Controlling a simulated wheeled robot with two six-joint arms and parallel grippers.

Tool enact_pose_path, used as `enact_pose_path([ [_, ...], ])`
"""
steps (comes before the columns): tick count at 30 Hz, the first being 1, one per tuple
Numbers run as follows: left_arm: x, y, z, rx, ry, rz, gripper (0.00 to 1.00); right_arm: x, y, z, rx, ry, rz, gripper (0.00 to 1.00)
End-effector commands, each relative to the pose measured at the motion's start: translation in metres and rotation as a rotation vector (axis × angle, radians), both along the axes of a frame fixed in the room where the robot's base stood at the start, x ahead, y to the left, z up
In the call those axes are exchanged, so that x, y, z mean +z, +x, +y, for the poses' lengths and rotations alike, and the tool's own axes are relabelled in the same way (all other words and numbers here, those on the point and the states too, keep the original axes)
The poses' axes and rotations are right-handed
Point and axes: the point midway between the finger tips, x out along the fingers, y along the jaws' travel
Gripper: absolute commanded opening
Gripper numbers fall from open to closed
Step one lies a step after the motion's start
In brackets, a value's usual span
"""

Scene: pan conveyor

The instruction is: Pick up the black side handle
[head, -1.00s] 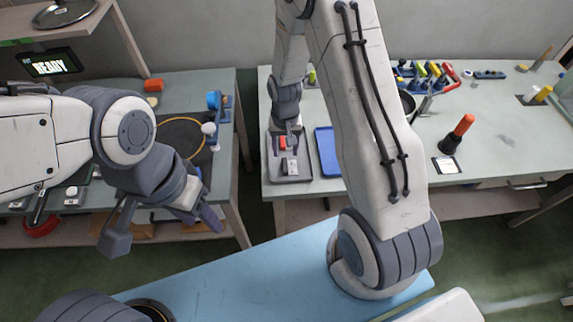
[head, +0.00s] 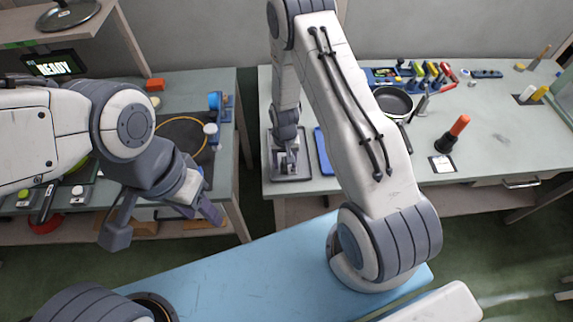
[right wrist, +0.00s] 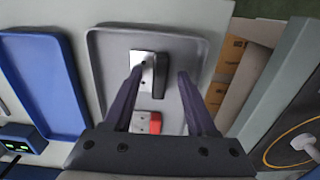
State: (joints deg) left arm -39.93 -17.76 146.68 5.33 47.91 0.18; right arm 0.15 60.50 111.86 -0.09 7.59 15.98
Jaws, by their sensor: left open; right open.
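In the right wrist view, the black side handle (right wrist: 160,75) with its pale metal plate lies on a grey tray (right wrist: 95,65). A red handle (right wrist: 155,122) with a similar plate lies nearer my wrist on the same tray. My right gripper (right wrist: 160,71) is open, with its fingertips to either side of the black handle; I cannot tell its exact height. In the head view my right gripper (head: 287,165) is over the grey tray (head: 305,177) and hides the handles. My left gripper (head: 162,222) is open and empty, off the left bench's front edge.
A blue tray (head: 323,152) lies just right of the grey tray. A pan (head: 393,101), an orange-topped tool (head: 455,132) and a blue tool rack (head: 385,76) are farther right. The left bench holds a ring mark (head: 190,124). A gap separates the two benches.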

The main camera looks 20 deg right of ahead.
Motion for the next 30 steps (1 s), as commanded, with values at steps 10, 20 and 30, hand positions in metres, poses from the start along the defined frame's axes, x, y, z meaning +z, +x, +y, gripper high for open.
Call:
enact_pose_path([
  [10, 0.000, 0.000, 0.000, 0.000, 0.000, 0.000, 0.50, 0.000, 0.000, 0.000, 0.000, 0.000, 0.000, 0.00],
  [20, -0.004, 0.000, 0.000, 0.000, 0.000, 0.000, 0.50, 0.006, 0.000, 0.000, 0.000, 0.000, -0.001, 0.00],
  [30, -0.025, 0.000, 0.000, -0.001, 0.000, 0.000, 0.50, 0.049, -0.012, -0.015, -0.007, 0.000, -0.001, 0.00],
])
